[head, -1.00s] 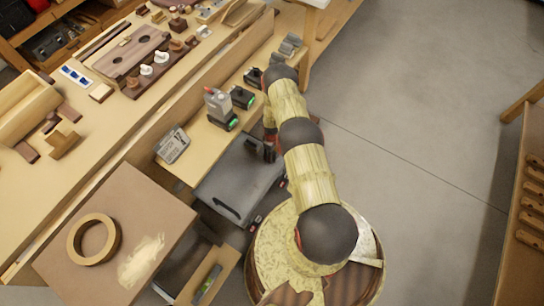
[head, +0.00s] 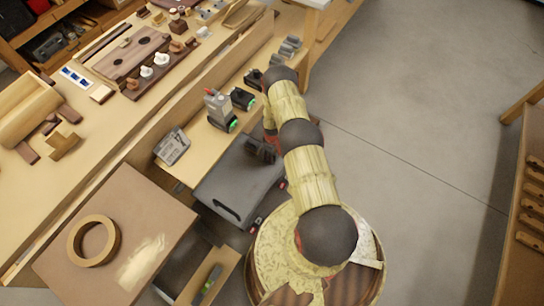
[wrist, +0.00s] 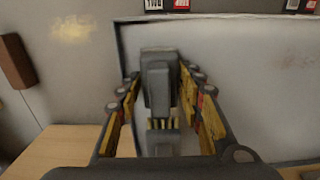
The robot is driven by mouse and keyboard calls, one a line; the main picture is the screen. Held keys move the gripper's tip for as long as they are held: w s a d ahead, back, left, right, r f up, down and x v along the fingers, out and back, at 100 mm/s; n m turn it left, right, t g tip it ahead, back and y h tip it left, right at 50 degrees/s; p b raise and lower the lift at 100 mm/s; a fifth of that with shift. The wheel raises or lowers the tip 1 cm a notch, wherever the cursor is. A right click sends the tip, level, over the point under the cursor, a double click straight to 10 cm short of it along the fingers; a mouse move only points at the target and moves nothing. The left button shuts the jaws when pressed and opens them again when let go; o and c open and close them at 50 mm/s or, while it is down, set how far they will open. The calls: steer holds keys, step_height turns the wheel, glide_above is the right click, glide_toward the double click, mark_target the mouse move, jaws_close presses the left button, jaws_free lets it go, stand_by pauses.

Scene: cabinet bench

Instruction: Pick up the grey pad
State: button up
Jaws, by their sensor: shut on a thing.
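My gripper (head: 262,150) is above the back right part of a dark grey case in the head view, at the end of my arm, and looks small and dark there. In the wrist view my gripper (wrist: 160,82) is shut on a grey block-like piece, the grey pad (wrist: 158,88), which stands upright between its two yellow-sided fingers. The lower part of the pad is partly hidden by the gripper. In the head view I cannot make out the pad apart from the dark gripper.
The dark grey case (head: 228,190) lies below my gripper. A grey and red device (head: 217,106), a calculator-like box (head: 172,147) and several grey blocks (head: 286,48) stand on the wooden shelf. A brown board (head: 120,215) carries a tape ring (head: 93,240).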

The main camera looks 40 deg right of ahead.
steer(key=shift+r, duration=0.15)
steer(key=shift+r, duration=0.25)
step_height(320, 180, up, 2)
steer(key=shift+w+r+p, duration=0.1)
steer(key=shift+p, duration=0.45)
steer(key=s+a+r+p, duration=0.2)
steer(key=s+r+p, duration=0.4)
steer(key=s+r, duration=0.4)
steer(key=shift+s+a, duration=0.35)
steer(key=shift+s, duration=1.6)
